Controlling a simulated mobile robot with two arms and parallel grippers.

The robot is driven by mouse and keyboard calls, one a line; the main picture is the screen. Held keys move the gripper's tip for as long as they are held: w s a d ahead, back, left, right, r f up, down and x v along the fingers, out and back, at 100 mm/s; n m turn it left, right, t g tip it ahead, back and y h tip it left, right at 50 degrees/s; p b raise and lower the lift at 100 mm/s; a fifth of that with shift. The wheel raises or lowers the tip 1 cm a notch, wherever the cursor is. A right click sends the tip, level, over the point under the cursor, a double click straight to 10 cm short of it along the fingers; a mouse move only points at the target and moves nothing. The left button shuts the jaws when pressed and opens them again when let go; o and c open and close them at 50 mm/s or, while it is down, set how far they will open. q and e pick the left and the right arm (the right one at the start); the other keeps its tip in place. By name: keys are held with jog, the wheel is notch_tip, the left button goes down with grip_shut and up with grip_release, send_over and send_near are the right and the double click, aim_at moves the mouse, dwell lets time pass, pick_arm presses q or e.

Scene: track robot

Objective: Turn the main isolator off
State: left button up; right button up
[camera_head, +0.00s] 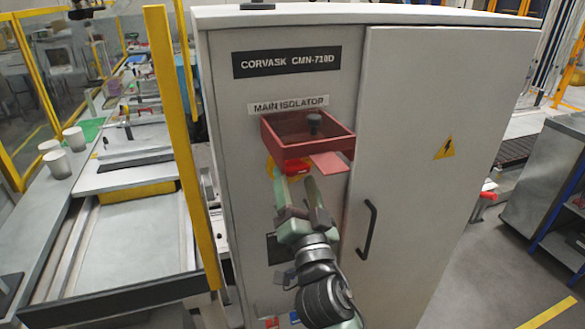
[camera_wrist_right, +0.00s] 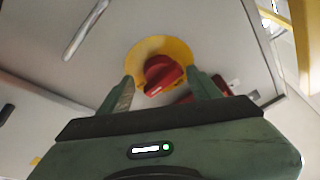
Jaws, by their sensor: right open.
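The main isolator is a red rotary handle (camera_head: 294,166) on a yellow round plate (camera_head: 272,167), on the front of a grey cabinet (camera_head: 400,110). In the right wrist view the red handle (camera_wrist_right: 163,72) sits in the middle of the yellow plate (camera_wrist_right: 150,48). A red box-like cover (camera_head: 345,142) juts out above the handle, below the "MAIN ISOLATOR" label (camera_head: 288,105), and hides part of the plate. My right gripper (camera_head: 298,183) is open just in front of and below the handle. In the wrist view its fingers (camera_wrist_right: 160,78) stand either side of the handle; contact cannot be told. My left gripper is not in view.
A dark door handle (camera_head: 368,230) is on the cabinet right of my right arm. A yellow post (camera_head: 172,130) stands at the cabinet's left, beside a workbench with white cups (camera_head: 75,138). Open floor lies to the right.

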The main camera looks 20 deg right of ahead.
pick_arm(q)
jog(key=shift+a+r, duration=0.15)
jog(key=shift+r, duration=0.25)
pick_arm(e)
jog(key=shift+x, duration=0.85)
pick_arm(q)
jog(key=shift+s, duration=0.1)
pick_arm(e)
jog(key=shift+a, duration=0.2)
jog(key=c, duration=1.2)
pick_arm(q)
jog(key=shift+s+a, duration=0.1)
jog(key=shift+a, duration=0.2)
pick_arm(e)
jog(key=shift+o, duration=0.2)
